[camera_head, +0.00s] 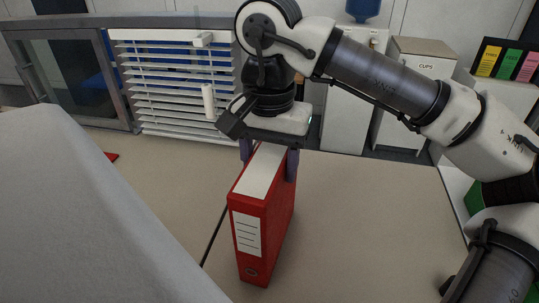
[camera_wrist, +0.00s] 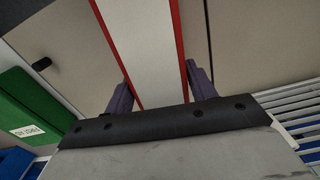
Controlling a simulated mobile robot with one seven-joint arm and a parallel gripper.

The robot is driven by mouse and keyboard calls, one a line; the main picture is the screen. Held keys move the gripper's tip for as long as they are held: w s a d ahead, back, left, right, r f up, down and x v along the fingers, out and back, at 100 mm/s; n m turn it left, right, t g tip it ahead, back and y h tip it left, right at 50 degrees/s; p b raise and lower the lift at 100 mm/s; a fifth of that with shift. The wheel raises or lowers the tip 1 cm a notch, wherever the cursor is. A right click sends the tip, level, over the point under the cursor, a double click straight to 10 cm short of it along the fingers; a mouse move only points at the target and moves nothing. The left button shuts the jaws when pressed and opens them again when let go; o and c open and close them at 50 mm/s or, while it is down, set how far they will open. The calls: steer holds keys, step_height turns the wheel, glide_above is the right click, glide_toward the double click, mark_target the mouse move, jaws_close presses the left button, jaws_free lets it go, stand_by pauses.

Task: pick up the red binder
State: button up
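In the wrist view the binder (camera_wrist: 152,45) runs up between the fingers, a white strip with red edges. My gripper (camera_head: 270,160) is above the binder's far part, pointing down, its two purple fingers on either side.
A large grey surface (camera_head: 75,215) fills the left foreground. A white slatted panel (camera_head: 175,85) and a glass-door cabinet (camera_head: 70,80) stand behind.

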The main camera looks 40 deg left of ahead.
jaws_close()
steer(key=shift+r, duration=0.1)
